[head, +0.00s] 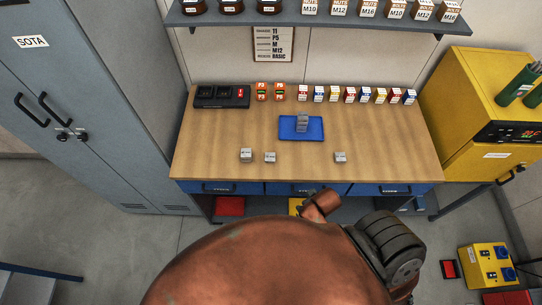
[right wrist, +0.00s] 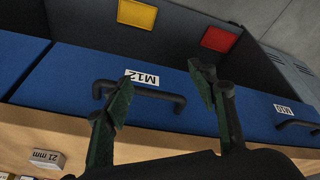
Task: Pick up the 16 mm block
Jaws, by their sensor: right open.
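Three small grey blocks stand near the front of the wooden bench: a left one (head: 246,155), one beside it (head: 270,157) and one farther right (head: 340,157). Their markings are too small to read in the head view, so I cannot tell which is 16 mm. Another grey piece (head: 302,122) stands on the blue tray (head: 287,133). In the right wrist view a block marked 21 mm (right wrist: 43,159) sits at lower left, outside my fingers. My right gripper (right wrist: 161,74) is open and empty, in front of the blue drawer fronts. My left gripper is not visible.
Blue drawers with dark handles (right wrist: 165,97) line the bench front (head: 300,178). A black charger (head: 221,96), orange items (head: 270,91) and several small labelled boxes (head: 350,95) stand at the back. A yellow oven (head: 465,110) is right. Bench wood around the blocks is free.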

